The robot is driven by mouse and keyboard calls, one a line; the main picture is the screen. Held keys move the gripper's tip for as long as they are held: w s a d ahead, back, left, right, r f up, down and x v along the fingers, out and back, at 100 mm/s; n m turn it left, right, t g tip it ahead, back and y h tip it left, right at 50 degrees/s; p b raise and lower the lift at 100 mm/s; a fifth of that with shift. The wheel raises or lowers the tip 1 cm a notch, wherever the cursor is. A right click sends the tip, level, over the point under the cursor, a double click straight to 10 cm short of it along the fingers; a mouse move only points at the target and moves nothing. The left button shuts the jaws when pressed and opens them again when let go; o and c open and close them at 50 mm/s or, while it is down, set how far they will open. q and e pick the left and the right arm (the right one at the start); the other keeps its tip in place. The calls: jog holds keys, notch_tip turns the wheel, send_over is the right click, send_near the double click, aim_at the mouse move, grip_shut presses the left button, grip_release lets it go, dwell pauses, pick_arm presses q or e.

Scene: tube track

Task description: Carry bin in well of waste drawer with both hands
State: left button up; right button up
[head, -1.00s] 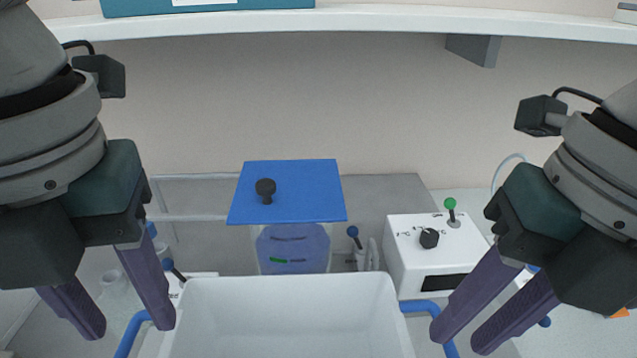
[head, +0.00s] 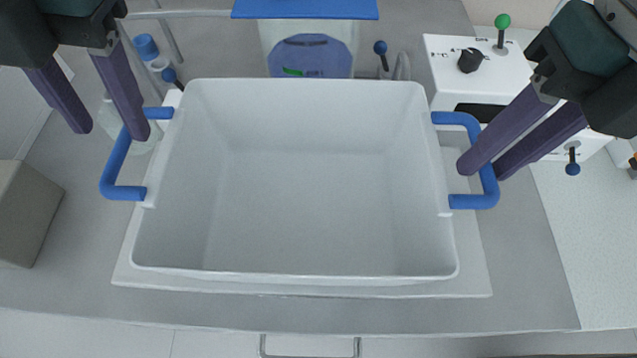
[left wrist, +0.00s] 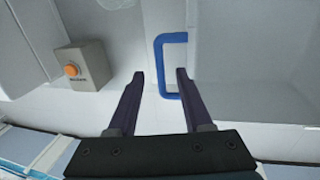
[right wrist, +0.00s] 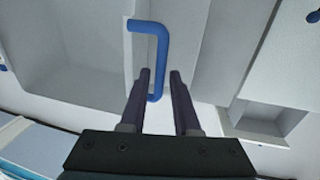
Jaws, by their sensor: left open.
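The white bin (head: 310,180) is open-topped and empty, with a blue handle on each side. My right gripper (head: 482,173) is open over the right handle (head: 484,160). In the right wrist view, that handle's bar (right wrist: 162,55) lines up between the fingers; whether it is at fingertip depth is unclear. The drawer well cannot be made out.
A pale plate (head: 300,288) shows around the bin's base on the grey top (head: 400,312). A white control box (head: 440,75) stands at the back right, near my right gripper. A grey box (head: 25,210) stands at the left.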

aim_at(119, 141)
pick_arm(q)
jog(key=shift+a+f, duration=0.25)
jog(key=shift+f, duration=1)
jog(key=shift+a+f, duration=0.25)
jog(key=shift+f, duration=1)
pick_arm(e)
jog(key=shift+a+f, duration=0.25)
jog(key=shift+f, duration=1)
jog(key=shift+a+f, duration=0.25)
jog(key=shift+f, duration=0.95)
pick_arm(q)
jog(key=shift+c, duration=0.3)
pick_arm(e)
jog(key=shift+c, duration=0.3)
pick_arm(q)
jog(key=c, duration=0.5)
pick_arm(e)
grip_shut()
pick_arm(q)
grip_shut()
